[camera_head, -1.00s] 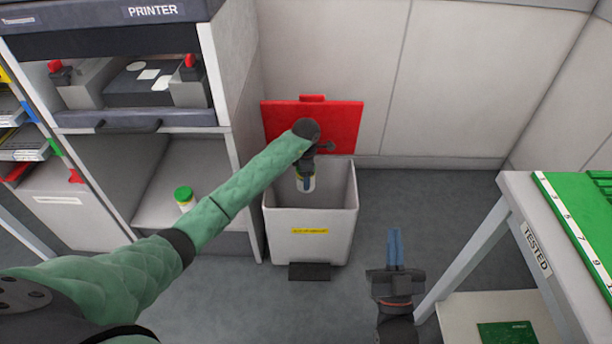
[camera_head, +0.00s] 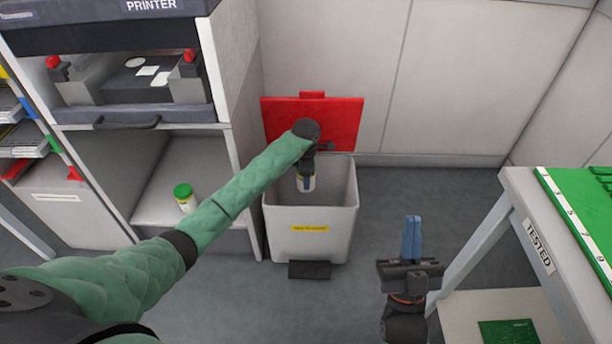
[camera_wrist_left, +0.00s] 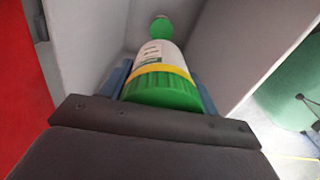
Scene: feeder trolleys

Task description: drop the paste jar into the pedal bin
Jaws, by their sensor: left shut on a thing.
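My left gripper (camera_head: 306,184) is shut on a white paste jar (camera_wrist_left: 160,65) with a green lid and yellow band. The jar hangs in the mouth of the pedal bin (camera_head: 310,243), a pale grey box with its red lid (camera_head: 335,125) raised. In the left wrist view the green lid faces the camera, between the blue fingers. In the head view the gripper partly hides the jar. My right gripper (camera_head: 411,238) is empty, its blue fingers together, to the right of the bin.
A similar green-lidded jar (camera_head: 184,198) stands on the shelf left of the bin, under the printer (camera_head: 130,90). A small green object (camera_wrist_left: 161,27) shows beyond the held jar. A table marked TESTED (camera_head: 538,245) stands at right. The bin's dark pedal (camera_head: 309,269) is at its front.

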